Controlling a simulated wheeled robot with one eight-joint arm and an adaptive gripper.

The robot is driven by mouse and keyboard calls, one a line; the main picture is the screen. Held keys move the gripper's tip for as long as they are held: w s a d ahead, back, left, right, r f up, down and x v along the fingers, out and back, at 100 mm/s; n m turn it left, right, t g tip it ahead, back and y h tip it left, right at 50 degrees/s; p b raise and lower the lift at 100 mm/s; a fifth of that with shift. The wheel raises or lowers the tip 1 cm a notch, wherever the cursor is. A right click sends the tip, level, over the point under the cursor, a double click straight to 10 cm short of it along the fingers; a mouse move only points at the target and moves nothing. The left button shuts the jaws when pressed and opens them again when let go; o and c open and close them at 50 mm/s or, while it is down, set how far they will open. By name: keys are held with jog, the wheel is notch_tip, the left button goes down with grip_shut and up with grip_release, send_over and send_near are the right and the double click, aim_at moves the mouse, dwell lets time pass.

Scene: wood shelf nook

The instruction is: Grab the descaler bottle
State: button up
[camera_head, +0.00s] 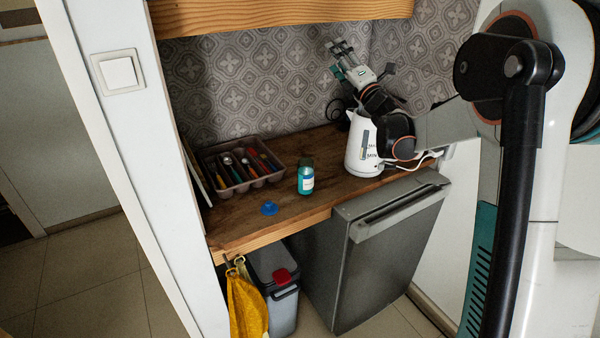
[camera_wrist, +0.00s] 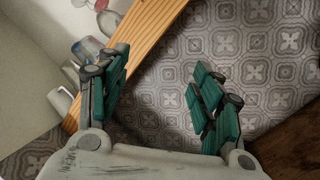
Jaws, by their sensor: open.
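The descaler bottle (camera_head: 306,178) looks like the small teal bottle with a dark cap and a pale label, standing upright on the wooden counter (camera_head: 250,221). My gripper (camera_head: 341,59) is raised above and to the right of it, over the white kettle, near the patterned wall. In the wrist view my gripper (camera_wrist: 160,85) is open, with its teal-padded fingers apart and nothing between them. The bottle does not show in the wrist view.
A white kettle (camera_head: 359,150) stands right of the bottle, below my arm. A cutlery tray (camera_head: 236,183) with several utensils is at left, and a blue item (camera_head: 269,208) lies near the front edge. A wooden shelf (camera_head: 280,16) hangs above; glassware (camera_wrist: 88,48) shows by the shelf.

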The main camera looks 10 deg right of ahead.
notch_tip(320, 180, down, 15)
jog(key=w+a+n+g+y, duration=0.15)
jog(key=n+g+y, duration=0.5)
jog(key=n, duration=0.65)
jog(key=n+g+y+b, duration=0.1)
jog(key=n+g+y, duration=0.3)
jog(key=n+g, duration=0.45)
send_near(312, 177)
jog(key=shift+w+a+f+n+t, duration=0.65)
jog(key=shift+w+a+f, duration=0.15)
jog(key=shift+w+a, duration=0.25)
jog(key=b+x, duration=0.2)
jog(key=x, duration=0.5)
jog(key=shift+a, duration=0.3)
jog(key=shift+b+x, duration=0.7)
jog(key=shift+x, duration=2.35)
jog(key=shift+r, duration=0.1)
jog(key=c, duration=1.4)
jog(key=shift+s, duration=0.1)
grip_shut()
